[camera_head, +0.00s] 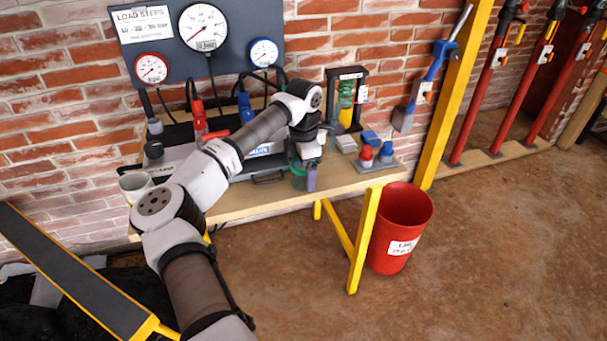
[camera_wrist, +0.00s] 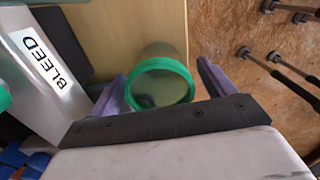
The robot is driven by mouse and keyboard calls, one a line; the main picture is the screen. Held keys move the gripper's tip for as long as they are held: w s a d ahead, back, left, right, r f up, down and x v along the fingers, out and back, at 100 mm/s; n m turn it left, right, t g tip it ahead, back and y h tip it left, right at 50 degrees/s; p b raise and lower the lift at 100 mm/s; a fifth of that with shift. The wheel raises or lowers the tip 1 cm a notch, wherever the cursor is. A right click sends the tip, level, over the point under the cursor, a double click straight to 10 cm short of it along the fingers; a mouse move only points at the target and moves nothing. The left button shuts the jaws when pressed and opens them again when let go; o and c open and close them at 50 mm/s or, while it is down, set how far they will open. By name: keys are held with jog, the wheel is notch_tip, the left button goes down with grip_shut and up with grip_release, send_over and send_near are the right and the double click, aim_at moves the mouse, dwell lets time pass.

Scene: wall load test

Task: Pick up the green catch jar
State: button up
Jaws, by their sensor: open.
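The green catch jar (camera_wrist: 160,82) is a clear jar with a green rim, seen from above in the wrist view. It stands near the table's front edge. In the head view the jar (camera_head: 298,180) shows as a green shape, partly hidden by my gripper. My gripper (camera_wrist: 165,85) is open, with one purple finger on each side of the jar. Gaps show between the jar and both fingers. In the head view my gripper (camera_head: 311,176) points down at the jar, at the front edge of the table.
The wooden table (camera_head: 350,182) holds a case marked BLEED (camera_wrist: 45,75), close to the left of the jar. Red and blue small bottles (camera_head: 366,156) stand to the right. A red bin (camera_head: 402,225) stands on the floor beside the table. A gauge panel (camera_head: 215,45) is behind.

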jog(key=c, duration=1.1)
